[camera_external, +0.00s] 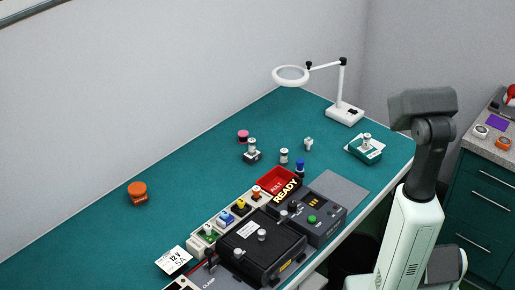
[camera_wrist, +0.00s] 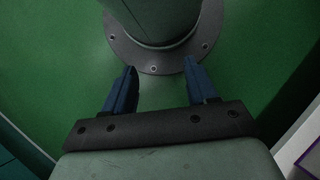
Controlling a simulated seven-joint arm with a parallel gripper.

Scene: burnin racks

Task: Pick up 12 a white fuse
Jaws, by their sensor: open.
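My gripper (camera_wrist: 161,66) shows in the wrist view with its two blue fingers spread apart and nothing between them. It hangs over my own round base flange, away from the bench items; in the external view my arm stands folded at the right and the fingers are hidden. A small pale fuse-like cylinder (camera_external: 284,156) stands upright mid-bench. A small white piece (camera_external: 308,144) stands to its right. Other pale-topped cylinders stand on a dark holder (camera_external: 252,154) and in a green tray (camera_external: 358,152). A white card (camera_external: 174,260) reads "12 V 5A". Ratings on the cylinders are too small to read.
A black test unit (camera_external: 262,245) and a row of colored connectors fill the bench front. A red bin (camera_external: 279,180) sits beside a "READY" sign (camera_external: 286,190). A magnifier lamp (camera_external: 343,100) stands at the back right. An orange knob (camera_external: 137,190) stands left. The left bench is mostly clear.

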